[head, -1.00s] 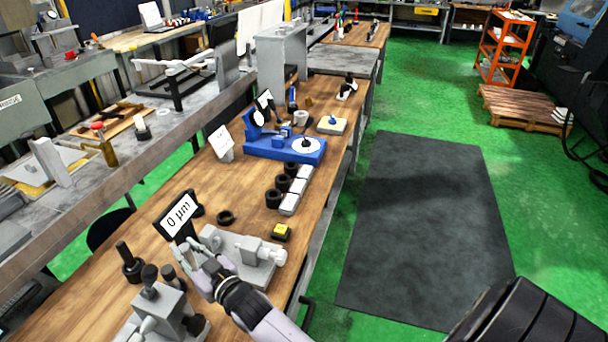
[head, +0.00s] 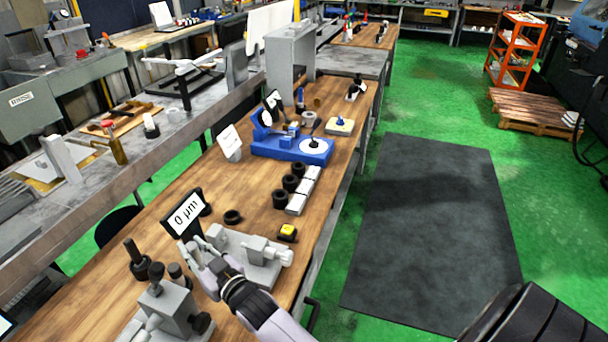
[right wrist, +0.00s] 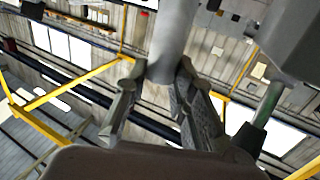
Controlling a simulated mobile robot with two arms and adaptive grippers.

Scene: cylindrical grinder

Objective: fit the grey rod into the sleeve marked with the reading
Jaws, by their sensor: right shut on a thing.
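My right gripper (head: 208,270) is at the grey gauge fixture (head: 262,264) on the wooden bench. In the right wrist view its two fingers (right wrist: 160,76) are shut on a grey rod (right wrist: 172,38), which extends up out of the frame. In the head view the rod is hard to tell apart from the fixture. A display (head: 187,213) behind the fixture reads "0 µm". Several black sleeves (head: 290,183) stand in a row beside white label blocks (head: 297,204), whose marks are too small to read. My left gripper is not in view.
A loose black ring (head: 232,216) and a yellow-topped box (head: 288,230) lie near the fixture. A grey block device (head: 160,308) and dark upright pins (head: 137,260) stand close to the gripper. A blue gauge stand (head: 290,146) is farther back.

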